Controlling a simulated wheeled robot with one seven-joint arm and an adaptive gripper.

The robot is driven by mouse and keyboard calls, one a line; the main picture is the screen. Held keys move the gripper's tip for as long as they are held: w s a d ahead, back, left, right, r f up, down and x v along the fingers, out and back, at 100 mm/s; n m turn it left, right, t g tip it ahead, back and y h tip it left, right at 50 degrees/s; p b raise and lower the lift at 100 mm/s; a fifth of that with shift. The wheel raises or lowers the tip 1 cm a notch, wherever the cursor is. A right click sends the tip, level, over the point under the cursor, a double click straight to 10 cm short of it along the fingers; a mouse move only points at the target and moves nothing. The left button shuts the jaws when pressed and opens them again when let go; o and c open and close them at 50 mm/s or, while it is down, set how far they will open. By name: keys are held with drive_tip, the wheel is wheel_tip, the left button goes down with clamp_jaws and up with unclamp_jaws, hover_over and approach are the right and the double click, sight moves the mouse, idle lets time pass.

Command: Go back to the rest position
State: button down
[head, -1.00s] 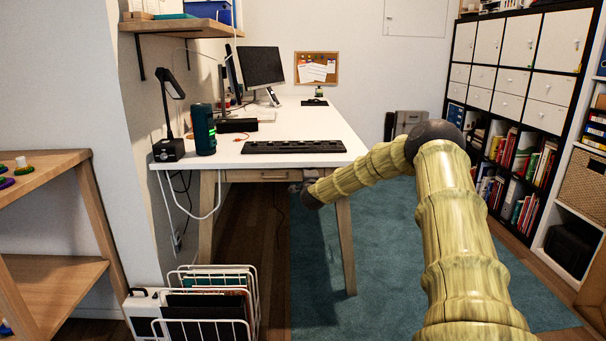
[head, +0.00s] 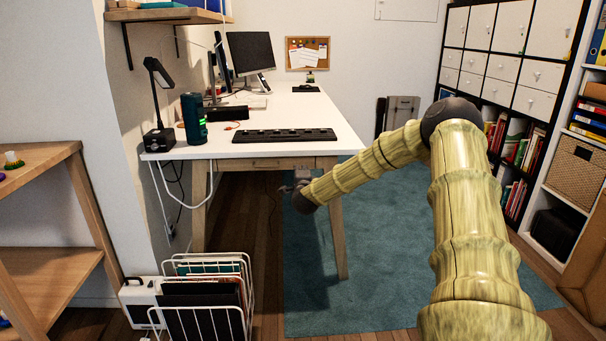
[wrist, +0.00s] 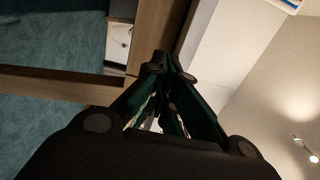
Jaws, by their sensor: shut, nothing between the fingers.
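My gripper (wrist: 165,62) shows in the wrist view with its dark green fingers drawn together at the tips and nothing between them. In the head view my bamboo-textured arm reaches forward and bends down to the left, and its dark end is by the front of the white desk (head: 300,105), near the wooden drawer. The fingers are hard to make out there. In the wrist view a wooden desk leg or rail (wrist: 60,82) and the white desktop (wrist: 215,50) lie beyond the fingers.
A black keyboard (head: 284,135), a dark green cylinder (head: 194,118) and a lamp (head: 159,140) stand on the desk. A white wire rack (head: 205,310) stands on the floor in front. A wooden shelf (head: 50,260) is at left, a cabinet (head: 495,60) at right. Blue rug is open between.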

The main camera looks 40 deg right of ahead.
drive_tip(key=v, duration=0.4)
drive_tip(key=shift+s+f+p, duration=0.1)
drive_tip(key=shift+s+p, duration=0.1)
drive_tip(key=shift+p, duration=0.15)
